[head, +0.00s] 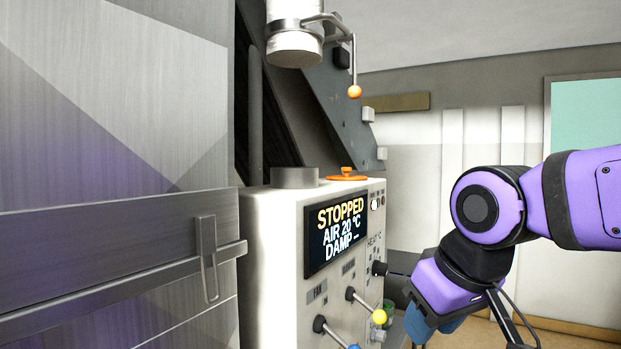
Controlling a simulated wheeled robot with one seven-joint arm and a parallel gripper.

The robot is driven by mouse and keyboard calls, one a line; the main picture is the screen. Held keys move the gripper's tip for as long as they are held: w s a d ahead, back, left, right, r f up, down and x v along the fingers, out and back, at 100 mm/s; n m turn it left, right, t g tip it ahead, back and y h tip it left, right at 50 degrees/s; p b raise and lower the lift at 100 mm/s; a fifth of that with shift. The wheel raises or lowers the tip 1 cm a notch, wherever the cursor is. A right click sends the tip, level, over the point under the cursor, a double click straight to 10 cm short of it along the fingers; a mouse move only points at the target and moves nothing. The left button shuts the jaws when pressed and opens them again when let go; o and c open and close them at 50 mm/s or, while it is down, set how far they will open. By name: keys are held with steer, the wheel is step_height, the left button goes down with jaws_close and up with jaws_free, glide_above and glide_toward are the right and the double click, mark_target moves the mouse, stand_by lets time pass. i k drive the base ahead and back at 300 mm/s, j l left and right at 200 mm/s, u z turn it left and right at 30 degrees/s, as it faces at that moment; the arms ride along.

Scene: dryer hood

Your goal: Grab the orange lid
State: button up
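The orange lid (347,178) with a small knob on top lies on the top surface of the white control box, near its back right edge. My arm is purple and black and reaches in from the right. My gripper (427,322) is low at the right of the box, well below and to the right of the lid, and apart from it. A blue part shows at its lower end, but its fingers are not clear enough to tell open from shut.
The control box (268,234) has a display reading STOPPED and levers with yellow (379,317) and blue knobs sticking out. A grey round collar (294,178) stands left of the lid. A white pipe (293,47) and an orange-balled lever (354,91) hang above. A metal panel (110,250) fills the left.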

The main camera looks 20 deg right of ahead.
mark_target(347, 169)
steer(key=j+z, duration=0.25)
steer(key=k+j+z, duration=0.15)
steer(key=j+z, duration=0.15)
steer(key=k+j+z, duration=0.25)
steer(key=j, duration=0.15)
steer(key=i+l, duration=0.35)
steer(key=l, duration=0.15)
steer(key=i+l, duration=0.25)
steer(key=i+l+u, duration=0.15)
steer(key=l, duration=0.3)
steer(key=i+l, duration=0.35)
